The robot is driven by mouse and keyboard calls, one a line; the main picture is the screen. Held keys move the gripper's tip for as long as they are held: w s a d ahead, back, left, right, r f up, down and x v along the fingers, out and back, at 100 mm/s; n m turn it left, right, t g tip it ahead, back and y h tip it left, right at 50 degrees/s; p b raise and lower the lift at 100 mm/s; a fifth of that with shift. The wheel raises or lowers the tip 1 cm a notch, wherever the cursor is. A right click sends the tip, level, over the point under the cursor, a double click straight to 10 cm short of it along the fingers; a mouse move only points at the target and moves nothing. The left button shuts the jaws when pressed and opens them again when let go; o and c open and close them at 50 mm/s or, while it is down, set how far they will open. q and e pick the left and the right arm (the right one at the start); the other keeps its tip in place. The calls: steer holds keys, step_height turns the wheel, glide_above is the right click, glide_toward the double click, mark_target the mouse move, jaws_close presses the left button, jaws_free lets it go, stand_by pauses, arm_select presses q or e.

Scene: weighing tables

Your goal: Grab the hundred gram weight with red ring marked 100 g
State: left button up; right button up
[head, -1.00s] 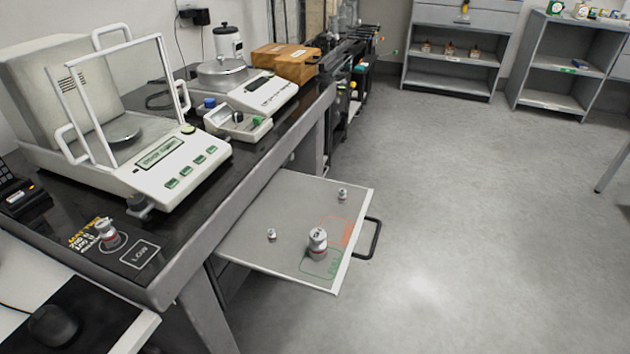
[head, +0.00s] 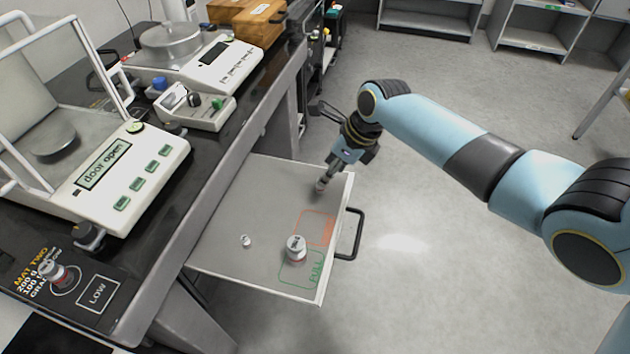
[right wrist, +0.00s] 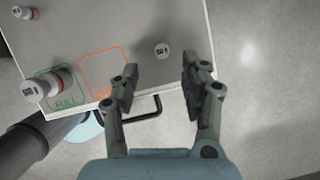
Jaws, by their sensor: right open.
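My right gripper (head: 326,176) points down at the far end of the pull-out shelf (head: 225,222). It is open, close to a small silver weight (head: 321,186) with some red on it. In the right wrist view this weight (right wrist: 162,50) stands just beyond the open fingertips (right wrist: 160,80), roughly in line with the gap. A larger weight with a red ring (head: 296,248) stands by the green FULL square; another small weight (head: 245,241) stands to its left. A red-ringed weight (head: 52,272) stands on mat two. I cannot read the weights' marks. My left gripper is out of view.
The orange square (head: 316,229) on the shelf is empty. A black handle (head: 351,236) sticks out from the shelf's front edge. The balance (head: 120,180), reading "door open", and other instruments stand on the dark bench to the left. The floor on the right is clear.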

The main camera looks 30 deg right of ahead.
steer(key=shift+x, duration=0.85)
steer(key=b+x, duration=0.2)
steer(key=x, duration=0.3)
steer(key=shift+w+d+r, duration=0.1)
steer(key=shift+d, duration=0.05)
jaws_close()
